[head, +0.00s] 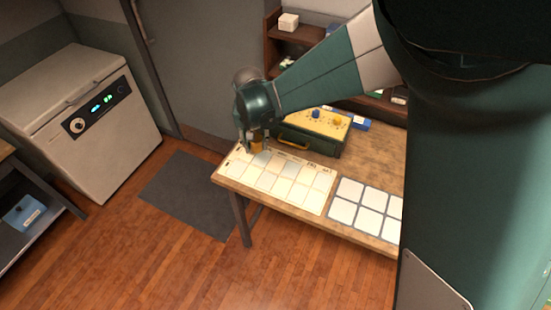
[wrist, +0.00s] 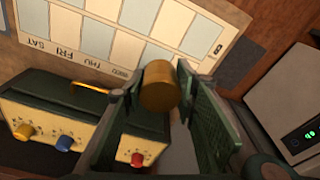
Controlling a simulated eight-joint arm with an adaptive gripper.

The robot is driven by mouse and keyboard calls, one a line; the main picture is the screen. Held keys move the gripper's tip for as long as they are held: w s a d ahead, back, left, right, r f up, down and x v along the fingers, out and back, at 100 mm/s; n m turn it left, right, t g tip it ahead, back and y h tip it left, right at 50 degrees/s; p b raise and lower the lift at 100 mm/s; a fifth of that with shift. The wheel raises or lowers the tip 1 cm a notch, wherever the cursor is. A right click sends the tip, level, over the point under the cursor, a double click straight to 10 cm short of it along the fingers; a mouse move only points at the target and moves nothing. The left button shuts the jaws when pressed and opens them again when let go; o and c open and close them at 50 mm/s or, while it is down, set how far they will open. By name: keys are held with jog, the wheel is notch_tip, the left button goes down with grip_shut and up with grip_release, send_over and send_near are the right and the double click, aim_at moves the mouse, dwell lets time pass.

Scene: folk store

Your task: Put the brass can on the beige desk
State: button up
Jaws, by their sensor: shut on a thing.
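My gripper (head: 255,143) is shut on the brass can and holds it over the left end of the beige desk (head: 375,150). The brass can (wrist: 160,88) is a small golden cylinder between my two fingers in the wrist view. It is a small golden patch under my gripper in the head view (head: 257,142). Below it lies the white calendar sheet (head: 288,183). I cannot tell whether the can touches the desk. The desk's right part is hidden behind my arm.
A green and cream box with knobs (head: 315,128) stands on the desk just right of my gripper. A second sheet with white squares (head: 365,207) lies to the right. Bare wood shows behind it. A grey appliance (head: 85,120) stands on the floor at left.

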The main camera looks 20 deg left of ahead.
send_over(258, 163)
jog(key=shift+s+d+f, duration=0.1)
jog(key=shift+s+f, duration=0.1)
jog(key=shift+f, duration=1.3)
jog(key=shift+s+d+f, duration=0.1)
jog(key=shift+s+f, duration=0.1)
jog(key=shift+f, duration=1.25)
jog(key=shift+f, duration=1.9)
jog(key=shift+f+b, duration=0.2)
jog(key=shift+b, duration=0.2)
jog(key=o, duration=1)
jog(key=shift+r, duration=0.1)
jog(key=shift+c, duration=0.2)
jog(key=shift+r, duration=0.1)
jog(key=shift+s+d+r+p, duration=0.15)
jog(key=shift+s+r, duration=0.1)
jog(key=shift+r, duration=1.75)
jog(key=shift+s+d+r+p, duration=0.1)
jog(key=shift+s+r+p, duration=0.15)
jog(key=shift+r, duration=1.7)
jog(key=shift+s+d+r+p, duration=0.1)
jog(key=shift+s+r, duration=0.2)
jog(key=shift+r, duration=1.7)
